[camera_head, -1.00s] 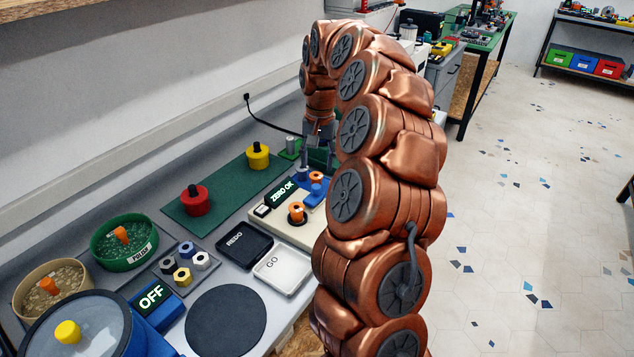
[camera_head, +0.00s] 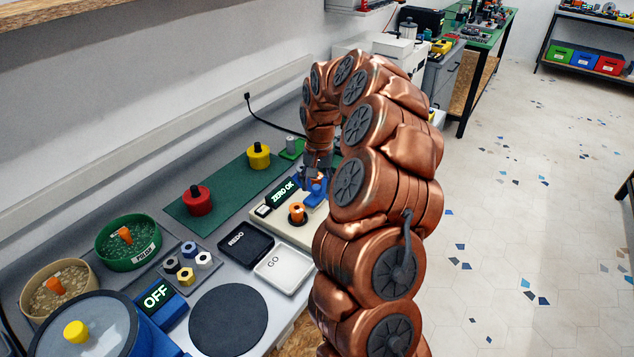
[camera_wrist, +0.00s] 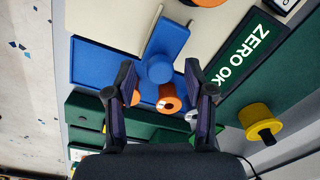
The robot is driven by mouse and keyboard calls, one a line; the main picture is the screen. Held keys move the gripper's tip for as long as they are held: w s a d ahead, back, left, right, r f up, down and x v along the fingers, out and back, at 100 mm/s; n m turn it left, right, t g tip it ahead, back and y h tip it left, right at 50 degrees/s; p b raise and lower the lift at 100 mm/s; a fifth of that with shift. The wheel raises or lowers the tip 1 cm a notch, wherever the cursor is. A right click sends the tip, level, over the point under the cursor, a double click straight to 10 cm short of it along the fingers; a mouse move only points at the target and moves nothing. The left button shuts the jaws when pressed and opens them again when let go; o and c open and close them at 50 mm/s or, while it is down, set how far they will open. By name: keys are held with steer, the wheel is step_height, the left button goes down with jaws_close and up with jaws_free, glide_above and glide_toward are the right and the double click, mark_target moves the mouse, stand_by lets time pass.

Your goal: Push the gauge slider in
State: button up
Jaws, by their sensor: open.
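The gauge is a cream base (camera_head: 296,230) with a green display (camera_head: 283,193) reading "ZERO OK". Its blue slider part (camera_head: 317,192) sits at the right end in the head view, partly hidden by my arm. In the wrist view the blue part (camera_wrist: 100,62) carries a round blue knob (camera_wrist: 160,68), with a thin metal rod (camera_wrist: 153,30) beside it. My gripper (camera_wrist: 160,80) is open, its fingers on either side of the knob in the picture. Contact cannot be told. An orange cylinder (camera_wrist: 170,98) also shows between the fingers.
An orange knob (camera_head: 297,213) stands on the cream base. Red (camera_head: 197,201) and yellow (camera_head: 258,156) knobs stand on a green mat (camera_head: 222,190). REDO (camera_head: 245,239) and GO (camera_head: 282,270) trays lie in front. A dark round pad (camera_head: 228,318) lies nearer.

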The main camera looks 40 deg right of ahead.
jaws_close()
stand_by(0.3)
stand_by(0.3)
